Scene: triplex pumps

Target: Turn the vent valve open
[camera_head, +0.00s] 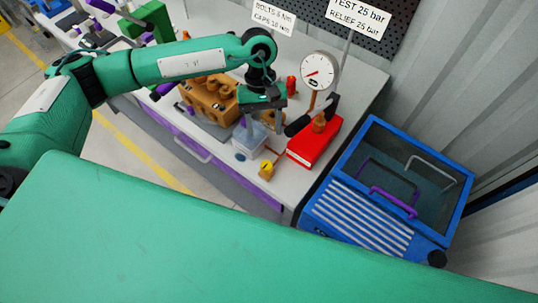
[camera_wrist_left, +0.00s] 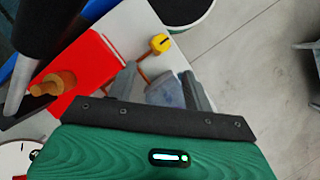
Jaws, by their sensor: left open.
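The vent valve looks to be the small yellow knob (camera_head: 267,168) on a brass fitting at the bench's front edge, near the red hand pump (camera_head: 315,143). In the left wrist view the yellow knob (camera_wrist_left: 160,44) sits beyond the fingertips, with a dark mark on its face and a copper pipe leading to it. My left gripper (camera_head: 264,122) is open, pointing down above the bench behind the knob and apart from it. In the wrist view its fingers (camera_wrist_left: 162,86) stand either side of a translucent bluish container (camera_wrist_left: 166,92), with no visible grip on it. My right gripper is out of view.
A pressure gauge (camera_head: 319,70) and the pump's black handle (camera_head: 298,124) stand close to my left gripper. A brown pump block (camera_head: 210,98) lies to the left. A blue case (camera_head: 362,212) with a clear lid stands right of the bench (camera_head: 365,90).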

